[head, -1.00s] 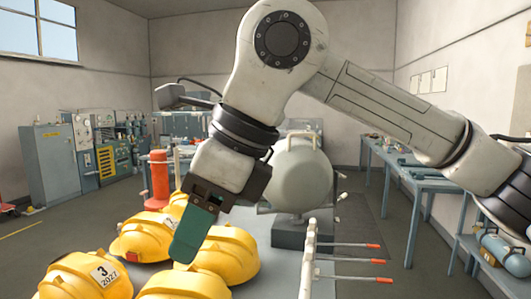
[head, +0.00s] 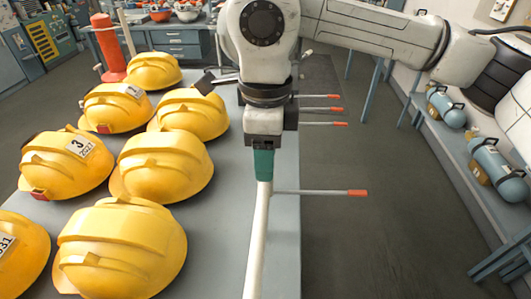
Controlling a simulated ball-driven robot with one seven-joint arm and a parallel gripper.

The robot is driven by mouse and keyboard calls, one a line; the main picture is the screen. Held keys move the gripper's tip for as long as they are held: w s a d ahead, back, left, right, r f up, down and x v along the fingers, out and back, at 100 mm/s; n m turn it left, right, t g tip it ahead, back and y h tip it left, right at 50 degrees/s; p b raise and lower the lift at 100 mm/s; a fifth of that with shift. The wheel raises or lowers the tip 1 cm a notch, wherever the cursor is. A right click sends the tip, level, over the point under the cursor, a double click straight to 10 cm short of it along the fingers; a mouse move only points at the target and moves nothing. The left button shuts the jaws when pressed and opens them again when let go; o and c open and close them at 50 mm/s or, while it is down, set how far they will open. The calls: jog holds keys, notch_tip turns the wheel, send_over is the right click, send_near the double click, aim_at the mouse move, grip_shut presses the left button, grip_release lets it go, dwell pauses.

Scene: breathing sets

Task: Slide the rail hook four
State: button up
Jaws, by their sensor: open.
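A pale rail (head: 257,245) runs away from me along the right side of the grey table. Several thin hooks with red-orange tips stick out to its right. The nearest hook (head: 322,192) stands apart, and a group of others, including one hook (head: 322,124), sits farther back. No number shows on any hook, so I cannot tell which is hook four. My gripper (head: 264,178) points down with its green fingers at the rail, just beyond the nearest hook's base. The gap between the fingers is hidden, and I cannot tell whether they touch the rail.
Several yellow helmets, one labelled 3 (head: 68,165), crowd the table (head: 222,235) left of the rail. A red post (head: 108,48) stands at the far left. Right of the hooks is open floor, then a side bench with blue cylinders (head: 497,168).

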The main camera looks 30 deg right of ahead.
jog(key=shift+f, duration=0.65)
grip_shut()
